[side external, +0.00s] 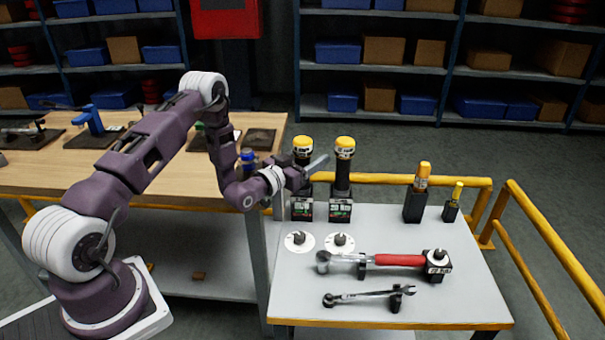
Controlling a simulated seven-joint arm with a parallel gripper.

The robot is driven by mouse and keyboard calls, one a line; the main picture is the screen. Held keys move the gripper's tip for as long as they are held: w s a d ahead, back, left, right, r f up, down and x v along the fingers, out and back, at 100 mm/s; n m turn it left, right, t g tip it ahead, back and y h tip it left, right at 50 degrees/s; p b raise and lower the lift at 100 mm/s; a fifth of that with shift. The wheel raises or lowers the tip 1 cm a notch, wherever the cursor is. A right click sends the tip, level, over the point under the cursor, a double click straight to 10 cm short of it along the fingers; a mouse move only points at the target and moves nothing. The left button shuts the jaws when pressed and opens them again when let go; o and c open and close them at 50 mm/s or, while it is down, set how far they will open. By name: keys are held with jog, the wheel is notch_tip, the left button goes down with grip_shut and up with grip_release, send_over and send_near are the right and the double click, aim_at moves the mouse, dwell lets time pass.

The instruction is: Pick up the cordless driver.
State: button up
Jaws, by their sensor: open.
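Two upright yellow-and-black tools on dark block-like bases stand at the back left of the grey table (440,290): a left one (302,146) and a right one (344,149). They look like cordless drivers, but I cannot tell which one is meant. My gripper (312,173) is open and points right, at the height of their dark middles. In this view it overlaps the left tool and hides part of its middle. A grey finger reaches into the space between the two tools. I cannot tell whether it touches either one. I see nothing held.
A red-handled hammer (398,260) and a wrench (365,296) lie on holders in front, near two white discs (299,241). An orange-topped item (421,182) and a small yellow-handled tool (456,192) stand at the right. Yellow rails (545,260) run behind and right. A wooden bench (170,178) is left.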

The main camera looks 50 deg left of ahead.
grip_shut()
dwell(1.4)
